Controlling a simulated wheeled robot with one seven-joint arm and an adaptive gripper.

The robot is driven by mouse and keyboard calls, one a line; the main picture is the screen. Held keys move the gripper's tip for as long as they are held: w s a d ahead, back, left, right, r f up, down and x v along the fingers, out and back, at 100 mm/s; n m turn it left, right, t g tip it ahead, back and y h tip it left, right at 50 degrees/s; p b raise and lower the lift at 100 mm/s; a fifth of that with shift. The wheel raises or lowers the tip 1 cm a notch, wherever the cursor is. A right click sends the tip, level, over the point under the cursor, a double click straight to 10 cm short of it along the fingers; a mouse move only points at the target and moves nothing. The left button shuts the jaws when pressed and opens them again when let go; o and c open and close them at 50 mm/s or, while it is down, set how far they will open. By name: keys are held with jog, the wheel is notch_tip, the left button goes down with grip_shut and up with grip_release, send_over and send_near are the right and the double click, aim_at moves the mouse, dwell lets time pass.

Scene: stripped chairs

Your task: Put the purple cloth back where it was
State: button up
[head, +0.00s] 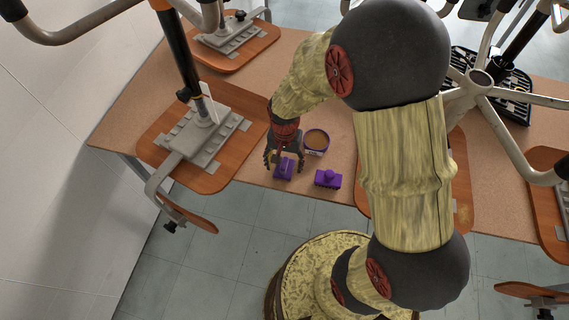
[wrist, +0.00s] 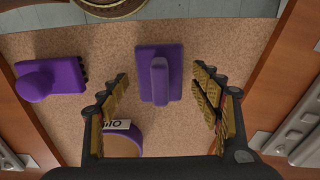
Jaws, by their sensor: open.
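A purple block with a raised ridge on top (head: 284,170) lies on the table near its front edge. In the wrist view this ridged block (wrist: 145,72) sits in the middle, between or just beyond my finger tips. A second purple block with a round knob (head: 328,180) lies to its right; it shows at the left of the wrist view (wrist: 62,78). Neither looks clearly like cloth, and I cannot tell which is the purple cloth. My gripper (head: 285,161) is open above the ridged block, its fingers (wrist: 160,82) apart and nothing visibly held.
A round purple-rimmed container with brown contents (head: 316,140) stands close behind the blocks, partly hidden in the wrist view (wrist: 122,144). Upturned chairs with wooden seats (head: 170,165) crowd the left and right of the table (head: 255,80). The front edge is close.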

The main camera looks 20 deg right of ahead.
notch_tip(320, 180, up, 11)
jog(key=p, duration=0.3)
notch_tip(320, 180, up, 14)
jog(key=n+t, duration=0.3)
send_over(285, 162)
jog(key=s, duration=0.4)
jog(key=s+r+n+t, duration=0.2)
jog(key=s+r+n, duration=0.2)
jog(key=s+r, duration=0.4)
jog(key=shift+s+a+r+t, duration=0.15)
jog(key=shift+s+r+t, duration=0.2)
jog(key=shift+s, duration=0.8)
